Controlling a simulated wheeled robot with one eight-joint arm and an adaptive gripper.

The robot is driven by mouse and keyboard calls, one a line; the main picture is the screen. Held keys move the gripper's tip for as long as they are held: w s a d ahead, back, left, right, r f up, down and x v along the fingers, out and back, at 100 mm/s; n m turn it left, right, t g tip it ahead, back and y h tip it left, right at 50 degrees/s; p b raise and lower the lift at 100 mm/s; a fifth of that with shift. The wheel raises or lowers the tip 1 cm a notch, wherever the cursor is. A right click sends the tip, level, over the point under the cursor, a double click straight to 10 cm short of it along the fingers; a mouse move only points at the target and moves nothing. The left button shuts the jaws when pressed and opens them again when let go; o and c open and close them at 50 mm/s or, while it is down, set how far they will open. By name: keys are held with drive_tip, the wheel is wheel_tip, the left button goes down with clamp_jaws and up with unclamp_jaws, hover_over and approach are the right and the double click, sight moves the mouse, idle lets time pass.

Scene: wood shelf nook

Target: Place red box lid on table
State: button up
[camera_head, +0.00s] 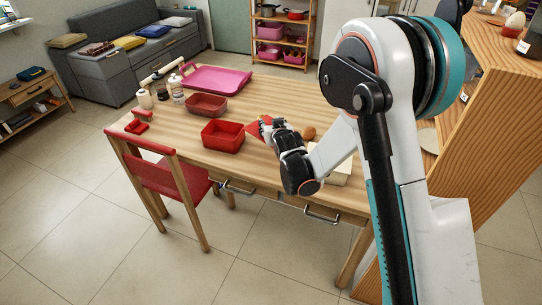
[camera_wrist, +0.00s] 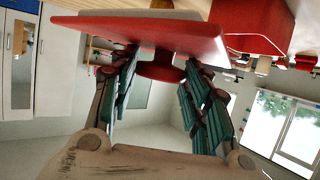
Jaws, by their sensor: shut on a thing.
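The red box lid (camera_wrist: 150,32) fills the top of the wrist view, with its round knob (camera_wrist: 160,70) between my fingers. My gripper (camera_wrist: 163,66) is shut on that knob. In the head view the lid (camera_head: 254,129) shows as a small red tilted piece at the tip of my gripper (camera_head: 270,124), partly hidden by it. An open red box (camera_head: 222,139) stands on the wooden table (camera_head: 270,92) just left of the lid; it also shows in the wrist view (camera_wrist: 262,22). I cannot tell whether the lid touches the table.
A lighter red box (camera_head: 206,105), a pink tray (camera_head: 217,80) and several jars (camera_head: 177,90) stand at the table's back left. A brown round item (camera_head: 309,133) and a pale block (camera_head: 335,168) lie right of my gripper. A red chair (camera_head: 167,177) stands at the front left.

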wheel_tip(320, 180, down, 12)
drive_tip(key=b, duration=0.3)
drive_tip(key=shift+r+b, duration=0.25)
drive_tip(key=shift+b, duration=0.15)
drive_tip(key=shift+f, duration=0.1)
drive_tip(key=o, duration=1.1)
drive_tip(key=shift+c, duration=0.2)
